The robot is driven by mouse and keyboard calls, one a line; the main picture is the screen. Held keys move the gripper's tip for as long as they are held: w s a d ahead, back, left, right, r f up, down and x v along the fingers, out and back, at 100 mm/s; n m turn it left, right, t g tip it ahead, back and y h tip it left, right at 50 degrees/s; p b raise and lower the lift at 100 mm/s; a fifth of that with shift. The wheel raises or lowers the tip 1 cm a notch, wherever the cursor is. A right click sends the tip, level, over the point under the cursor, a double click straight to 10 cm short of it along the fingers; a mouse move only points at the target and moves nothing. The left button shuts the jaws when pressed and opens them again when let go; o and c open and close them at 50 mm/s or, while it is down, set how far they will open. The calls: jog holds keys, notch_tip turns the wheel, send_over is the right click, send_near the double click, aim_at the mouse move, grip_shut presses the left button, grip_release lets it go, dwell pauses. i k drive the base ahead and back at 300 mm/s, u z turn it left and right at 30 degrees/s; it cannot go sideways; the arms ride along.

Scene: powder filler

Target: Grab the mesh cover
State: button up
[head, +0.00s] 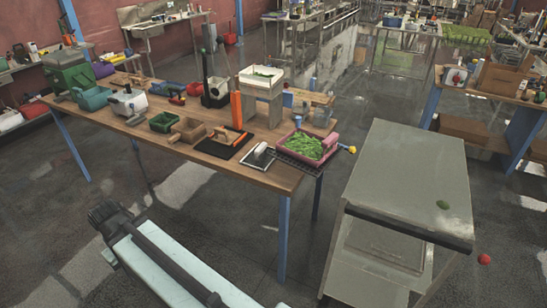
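A dark slatted or mesh panel (297,163) sticks out at the right end of the wooden table, beside and partly under a pink tray (329,143) of green pieces. It may be the mesh cover, but I cannot tell for sure at this size. The tray hides part of it. No gripper fingers can be made out in the head view.
The wooden table (235,170) on blue legs holds several bins, tools and a white box (261,77). A grey metal cabinet (415,180) stands at right. A pale blue body with a dark bar fills the bottom left. Wet grey floor (335,205) lies between table and cabinet.

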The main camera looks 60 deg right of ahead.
aim_at(258, 158)
jog(key=z, duration=1.55)
